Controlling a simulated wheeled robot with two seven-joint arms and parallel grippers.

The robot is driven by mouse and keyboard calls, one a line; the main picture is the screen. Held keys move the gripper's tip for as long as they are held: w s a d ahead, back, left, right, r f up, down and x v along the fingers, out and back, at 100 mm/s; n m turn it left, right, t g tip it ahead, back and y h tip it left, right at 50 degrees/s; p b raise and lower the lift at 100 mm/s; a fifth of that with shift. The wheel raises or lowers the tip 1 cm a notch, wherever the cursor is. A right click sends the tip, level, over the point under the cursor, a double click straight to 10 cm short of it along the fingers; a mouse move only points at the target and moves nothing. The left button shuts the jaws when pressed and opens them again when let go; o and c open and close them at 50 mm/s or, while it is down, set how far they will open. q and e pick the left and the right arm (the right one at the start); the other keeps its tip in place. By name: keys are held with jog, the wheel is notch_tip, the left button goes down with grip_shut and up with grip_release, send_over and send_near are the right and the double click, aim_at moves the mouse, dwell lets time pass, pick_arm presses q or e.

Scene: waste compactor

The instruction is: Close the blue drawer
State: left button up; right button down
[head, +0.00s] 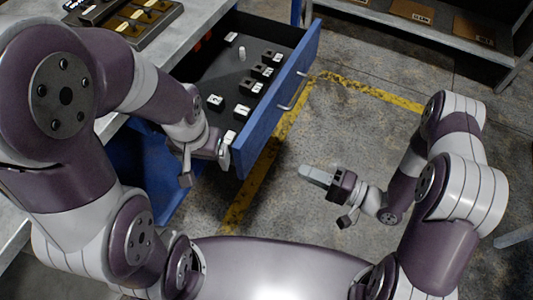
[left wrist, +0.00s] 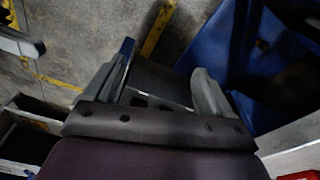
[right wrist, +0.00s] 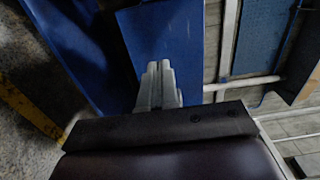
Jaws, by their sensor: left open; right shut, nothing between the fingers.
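The blue drawer (head: 278,103) stands pulled out from the workbench, with its handle (head: 293,92) on the outer face. Several small dark boxes with white labels (head: 262,71) and a white cylinder (head: 241,53) are inside. My left gripper (head: 207,160) is open at the drawer's near corner. One finger is close to the end of the blue front; contact is unclear. In the left wrist view the fingers (left wrist: 160,65) are spread with a dark drawer part between them. My right gripper (head: 317,176) is shut and empty, over the floor right of the drawer, apart from it.
The grey workbench (head: 205,28) carries a dark tray (head: 125,18) at the upper left. A shelf with cardboard boxes (head: 411,11) stands at the back right. A yellow line (head: 372,90) marks the floor, which is clear right of the drawer. Blue panels (right wrist: 160,35) show in the right wrist view.

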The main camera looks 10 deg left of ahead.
aim_at(253, 151)
jog(key=x, duration=1.2)
jog(key=shift+a+b, duration=0.1)
jog(key=shift+b, duration=0.2)
jog(key=shift+a, duration=0.15)
jog(key=shift+w+a, duration=0.15)
jog(key=shift+a, duration=0.1)
jog(key=x, duration=0.5)
jog(key=b+x, duration=0.1)
jog(key=x, duration=0.5)
jog(key=shift+a+f, duration=0.25)
jog(key=b+x, duration=0.6)
jog(key=x, duration=1)
jog(key=shift+b, duration=0.35)
jog(key=shift+w+a+r, duration=0.1)
jog(key=shift+w+a, duration=0.1)
jog(key=shift+a, duration=0.25)
jog(key=shift+r, duration=0.25)
jog(key=shift+r, duration=0.1)
